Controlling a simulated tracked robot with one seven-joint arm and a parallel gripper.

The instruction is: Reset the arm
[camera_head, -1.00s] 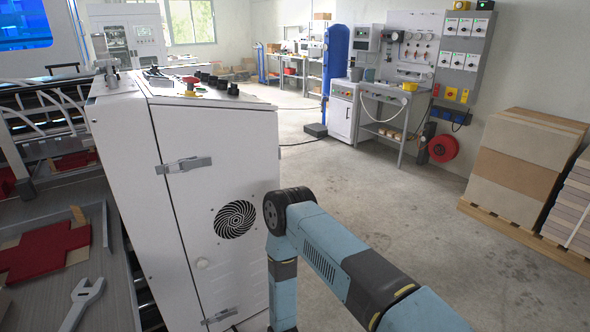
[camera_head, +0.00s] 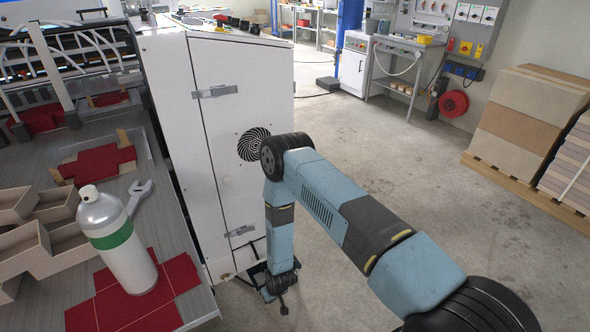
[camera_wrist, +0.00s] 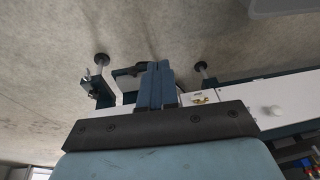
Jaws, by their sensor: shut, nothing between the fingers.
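My arm bends down beside the white machine cabinet (camera_head: 215,150). In the wrist view my gripper (camera_wrist: 159,66) shows two blue fingers pressed together, with nothing between them. In the head view the arm's lower end hangs low in front of the cabinet's foot, above the concrete floor; the fingers are too small there to make out. In the wrist view the fingers point toward the bare floor, near the machine's levelling feet (camera_wrist: 101,59).
A grey work table at left holds a white bottle with a green band (camera_head: 118,243), a wrench (camera_head: 138,194), red cut card sheets (camera_head: 100,163) and open cardboard boxes (camera_head: 22,250). The floor between is clear.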

